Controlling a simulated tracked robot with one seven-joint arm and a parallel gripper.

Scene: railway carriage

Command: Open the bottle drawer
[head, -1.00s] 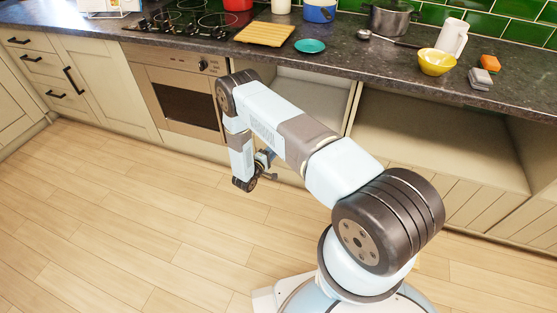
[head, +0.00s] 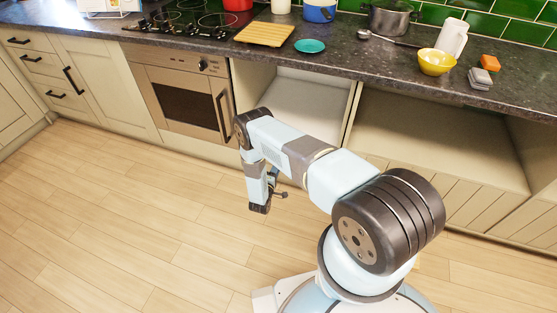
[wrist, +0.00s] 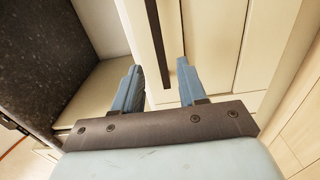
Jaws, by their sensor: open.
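In the wrist view, a long dark bar handle (wrist: 157,38) runs along a cream panelled front (wrist: 215,40), which I take to be the bottle drawer. My gripper (wrist: 157,63) is open, with one blue finger on each side of the handle in the picture. I cannot tell whether the handle is between the fingers or still beyond their tips. In the head view, my gripper (head: 274,182) is low in front of the cabinets, partly hidden by my arm.
Open cabinet bays (head: 430,135) lie behind and right. The dark worktop (head: 340,55) carries a yellow bowl (head: 436,62) and a teal plate (head: 310,46). The wooden floor (head: 130,220) is clear at left.

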